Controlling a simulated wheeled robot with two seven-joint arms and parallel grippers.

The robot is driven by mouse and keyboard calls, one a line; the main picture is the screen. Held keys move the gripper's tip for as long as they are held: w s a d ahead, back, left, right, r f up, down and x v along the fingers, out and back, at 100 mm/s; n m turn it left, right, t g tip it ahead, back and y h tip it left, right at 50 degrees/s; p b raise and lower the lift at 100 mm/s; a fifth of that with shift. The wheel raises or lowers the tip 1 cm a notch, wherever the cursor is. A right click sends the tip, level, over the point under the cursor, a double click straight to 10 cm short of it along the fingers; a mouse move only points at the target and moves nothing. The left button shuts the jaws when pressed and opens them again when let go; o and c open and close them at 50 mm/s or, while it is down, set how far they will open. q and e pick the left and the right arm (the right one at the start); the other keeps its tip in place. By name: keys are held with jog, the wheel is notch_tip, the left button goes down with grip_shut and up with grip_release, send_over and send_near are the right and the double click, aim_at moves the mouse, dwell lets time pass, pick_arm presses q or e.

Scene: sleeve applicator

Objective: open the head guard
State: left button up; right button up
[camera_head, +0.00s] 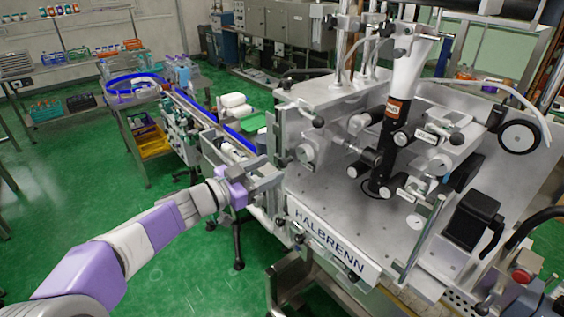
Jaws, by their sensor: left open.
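The sleeve applicator, a large grey metal machine marked HALBRENN (325,240), fills the right half of the view. Its head has a pale cone above a black column (388,150), with rollers and knobs around it. I cannot clearly make out the head guard; a clear panel would be hard to see here. An upright metal bar (427,232) stands at the front right of the machine's deck. My left gripper (266,178) is open and empty at the machine's left front edge. I cannot tell whether it touches the machine. My right gripper is not in view.
A conveyor (215,125) with blue rails runs from the back left to the machine. A red button (521,275) sits at the lower right. A black box-shaped part (472,218) stands on the deck's right. Shelves stand far left; the green floor at left is mostly clear.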

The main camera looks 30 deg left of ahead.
aim_at(280, 164)
pick_arm(q)
jog(key=shift+x, duration=2.4)
jog(key=shift+c, duration=0.3)
jog(key=shift+a, duration=0.1)
grip_shut()
